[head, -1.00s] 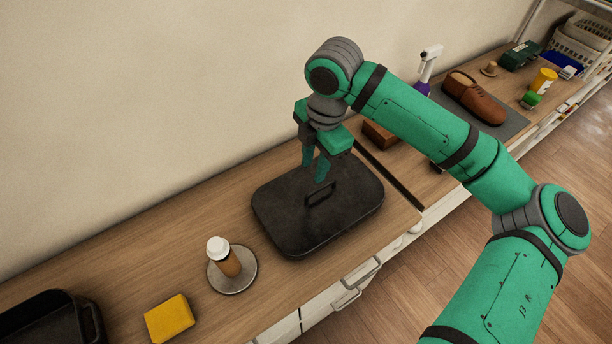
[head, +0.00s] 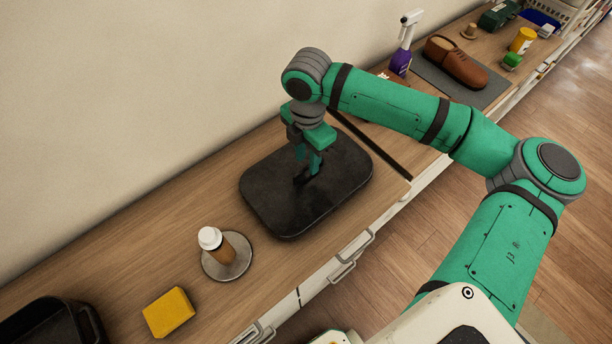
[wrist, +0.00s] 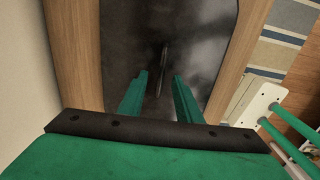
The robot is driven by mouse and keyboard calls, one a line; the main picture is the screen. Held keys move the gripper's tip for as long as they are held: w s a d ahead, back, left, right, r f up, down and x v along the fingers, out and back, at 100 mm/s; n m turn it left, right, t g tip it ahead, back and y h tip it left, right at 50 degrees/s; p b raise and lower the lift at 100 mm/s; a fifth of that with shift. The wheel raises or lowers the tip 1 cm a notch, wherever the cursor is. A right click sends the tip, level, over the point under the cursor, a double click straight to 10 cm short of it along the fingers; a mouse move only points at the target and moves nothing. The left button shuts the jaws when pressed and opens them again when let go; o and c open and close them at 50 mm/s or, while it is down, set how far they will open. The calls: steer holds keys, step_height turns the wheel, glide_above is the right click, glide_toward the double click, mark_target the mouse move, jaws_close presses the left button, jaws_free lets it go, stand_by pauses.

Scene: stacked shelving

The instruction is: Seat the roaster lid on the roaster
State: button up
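The roaster lid (head: 270,205) is a dark, rounded rectangular slab lying flat on the wooden top in the head view. It fills the middle of the wrist view (wrist: 205,25). Its upright handle shows edge-on as a thin dark strip (wrist: 163,62) in the wrist view. My gripper (head: 308,178) points down over the middle of the lid. In the wrist view its two green fingers (wrist: 160,98) are apart, with the handle in line with the gap between them. Finger contact with the handle cannot be made out. The roaster (head: 55,325), a dark open pan, is at the bottom left, partly cut off.
A purple spray bottle (head: 401,60) and a brown shoe (head: 455,64) on a grey mat are beyond the lid. The wall (head: 120,90) runs behind.

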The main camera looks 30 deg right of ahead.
steer(key=shift+s+d+f, duration=0.15)
steer(key=shift+f, duration=0.8)
jaws_close()
stand_by(0.3)
stand_by(0.4)
